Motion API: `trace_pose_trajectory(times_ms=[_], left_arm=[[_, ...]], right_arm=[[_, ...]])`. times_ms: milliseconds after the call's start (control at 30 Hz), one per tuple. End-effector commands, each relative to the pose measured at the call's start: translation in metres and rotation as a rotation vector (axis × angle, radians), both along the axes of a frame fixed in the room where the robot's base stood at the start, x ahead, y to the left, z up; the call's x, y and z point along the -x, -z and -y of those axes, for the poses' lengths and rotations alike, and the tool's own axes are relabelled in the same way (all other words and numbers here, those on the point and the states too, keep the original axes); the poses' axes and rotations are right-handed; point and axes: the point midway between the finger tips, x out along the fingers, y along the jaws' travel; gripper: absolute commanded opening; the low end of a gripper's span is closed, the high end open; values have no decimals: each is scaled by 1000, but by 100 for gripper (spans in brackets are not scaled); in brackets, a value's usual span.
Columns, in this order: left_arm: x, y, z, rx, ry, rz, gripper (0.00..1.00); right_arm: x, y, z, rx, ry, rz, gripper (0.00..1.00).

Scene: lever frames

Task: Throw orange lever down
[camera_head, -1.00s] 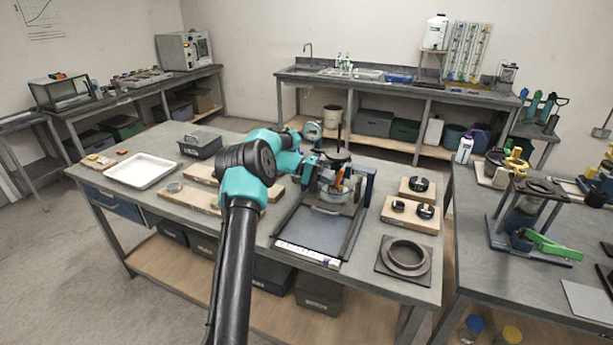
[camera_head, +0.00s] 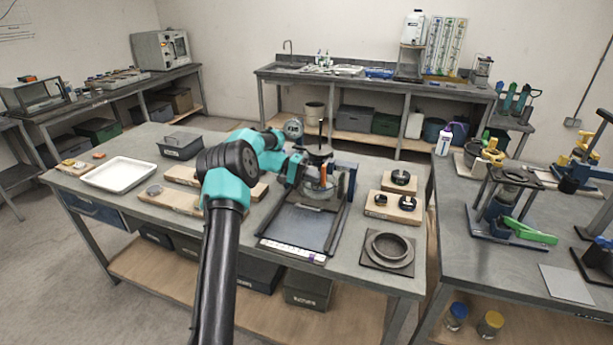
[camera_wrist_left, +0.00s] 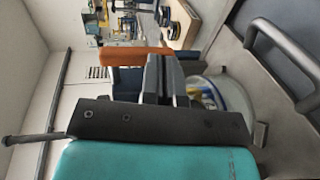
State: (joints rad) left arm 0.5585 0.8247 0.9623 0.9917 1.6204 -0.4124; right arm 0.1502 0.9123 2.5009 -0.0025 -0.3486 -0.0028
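The orange lever (camera_head: 323,172) stands upright on the press-like device with a clear round chamber (camera_head: 318,190) on the near table. It also shows in the left wrist view as an orange bar (camera_wrist_left: 137,56) just past my fingertips. My left gripper (camera_head: 309,168) is right beside the lever, on its left side. In the left wrist view its two dark fingers (camera_wrist_left: 165,75) lie close together with only a narrow gap and nothing visible between them. Whether they touch the lever is unclear. My right gripper is not in view.
The device stands on a dark framed base (camera_head: 303,228). Boards with black knobs (camera_head: 393,205) and a ring on a plate (camera_head: 389,250) lie to its right. A white tray (camera_head: 119,174) and a grey box (camera_head: 180,146) are on the left. Another device with a green lever (camera_head: 530,231) stands on the right table.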

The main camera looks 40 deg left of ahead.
Motion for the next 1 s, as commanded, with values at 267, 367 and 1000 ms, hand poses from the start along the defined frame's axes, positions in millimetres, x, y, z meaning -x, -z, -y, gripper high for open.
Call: trace_pose_trajectory(times_ms=[267, 367, 1000], left_arm=[[8, 1, -24, 0, -2, -2, 0], [14, 1, -41, -1, -5, 0, 0], [43, 1, -131, 0, -3, 1, 0]], right_arm=[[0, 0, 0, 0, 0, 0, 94], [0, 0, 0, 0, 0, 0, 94], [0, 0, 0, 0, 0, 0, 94]])
